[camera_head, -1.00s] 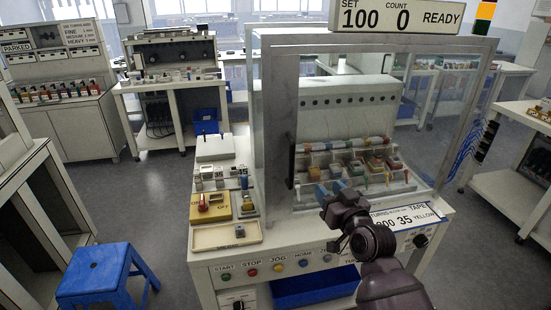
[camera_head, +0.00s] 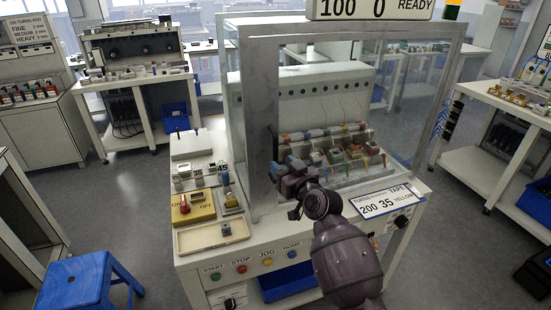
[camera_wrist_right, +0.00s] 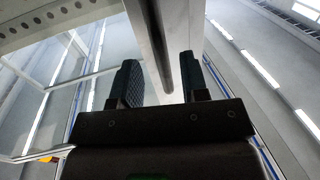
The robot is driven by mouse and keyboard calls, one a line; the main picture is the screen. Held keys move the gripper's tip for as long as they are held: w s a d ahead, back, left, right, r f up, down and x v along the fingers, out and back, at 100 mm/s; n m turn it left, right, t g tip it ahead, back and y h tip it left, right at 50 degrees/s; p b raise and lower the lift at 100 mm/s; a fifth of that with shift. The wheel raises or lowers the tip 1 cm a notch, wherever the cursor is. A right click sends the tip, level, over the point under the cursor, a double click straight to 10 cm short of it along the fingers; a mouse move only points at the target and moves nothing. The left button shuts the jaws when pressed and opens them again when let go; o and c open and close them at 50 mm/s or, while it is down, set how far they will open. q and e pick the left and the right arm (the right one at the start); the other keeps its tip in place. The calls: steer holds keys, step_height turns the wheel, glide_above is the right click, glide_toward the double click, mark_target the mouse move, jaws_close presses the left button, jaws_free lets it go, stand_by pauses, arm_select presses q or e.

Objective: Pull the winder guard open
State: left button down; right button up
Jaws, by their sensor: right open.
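The winder guard (camera_head: 262,90) is a clear panel in a thick grey frame, standing across the front of the winder. Its dark upright handle (camera_head: 273,142) is beside the left post, its lower part hidden by my gripper. My right gripper (camera_head: 283,168) is at that handle, with its blue fingertips pointing to the guard. In the right wrist view the fingers (camera_wrist_right: 160,82) are apart, and a grey bar (camera_wrist_right: 153,40) runs up between them in the picture. I cannot tell whether either finger touches it. My left gripper is not in view.
Coloured bobbins (camera_head: 335,150) sit behind the guard. A beige tray (camera_head: 215,235) and a yellow switch box (camera_head: 193,208) are on the bench left of it. A turns and tape label (camera_head: 385,203) is at the front right. A blue stool (camera_head: 85,285) stands on the floor at left.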

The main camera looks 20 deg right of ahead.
mark_target(277, 161)
steer(key=shift+x, duration=2.05)
jaws_close()
